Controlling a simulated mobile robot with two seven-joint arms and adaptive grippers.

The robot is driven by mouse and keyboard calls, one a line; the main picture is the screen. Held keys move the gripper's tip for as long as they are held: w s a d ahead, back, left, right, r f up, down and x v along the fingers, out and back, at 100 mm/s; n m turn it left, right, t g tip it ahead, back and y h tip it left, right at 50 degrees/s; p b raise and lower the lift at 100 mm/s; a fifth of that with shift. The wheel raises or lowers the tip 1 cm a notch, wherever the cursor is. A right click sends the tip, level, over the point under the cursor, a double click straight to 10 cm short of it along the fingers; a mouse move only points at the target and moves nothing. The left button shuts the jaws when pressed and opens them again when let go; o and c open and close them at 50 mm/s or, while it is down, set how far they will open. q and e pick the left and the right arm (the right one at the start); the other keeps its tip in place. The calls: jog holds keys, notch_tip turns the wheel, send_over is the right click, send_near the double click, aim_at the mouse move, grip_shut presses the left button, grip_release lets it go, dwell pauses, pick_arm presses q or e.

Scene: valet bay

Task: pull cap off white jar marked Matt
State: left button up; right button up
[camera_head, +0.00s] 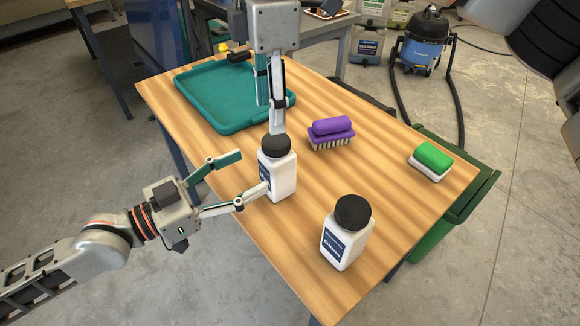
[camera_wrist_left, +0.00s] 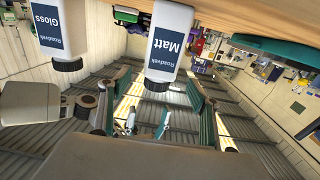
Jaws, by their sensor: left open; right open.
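The white jar marked Matt (camera_head: 283,178) stands upright on the wooden table with its black cap (camera_head: 276,146) on. In the left wrist view the jar (camera_wrist_left: 170,40) appears upside down, its Matt label readable and its cap (camera_wrist_left: 158,83) between my left fingers. My left gripper (camera_head: 253,171) is open at the jar's left side, one finger overlapping its lower body; contact cannot be told. My right gripper (camera_head: 271,119) is open and points down above the cap, one fingertip close to its top. Whether that fingertip touches the cap is unclear.
A second white jar, marked Gloss (camera_head: 346,240), with a black cap stands near the table's front edge. A purple brush (camera_head: 331,132), a green-and-white brush (camera_head: 431,160) and a teal tray (camera_head: 215,95) lie farther back. The table between the jars and brushes is clear.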

aim_at(263, 163)
pick_arm(q)
jog(key=shift+w+d, duration=0.15)
pick_arm(e)
jog(key=shift+w+d+r, duration=0.2)
jog(key=shift+w+d, duration=0.05)
jog(key=shift+d, duration=0.1)
pick_arm(q)
jog(key=shift+w+d, duration=0.1)
jog(key=shift+d, duration=0.1)
jog(key=shift+x, duration=3.55)
pick_arm(e)
jog(key=shift+r, duration=0.1)
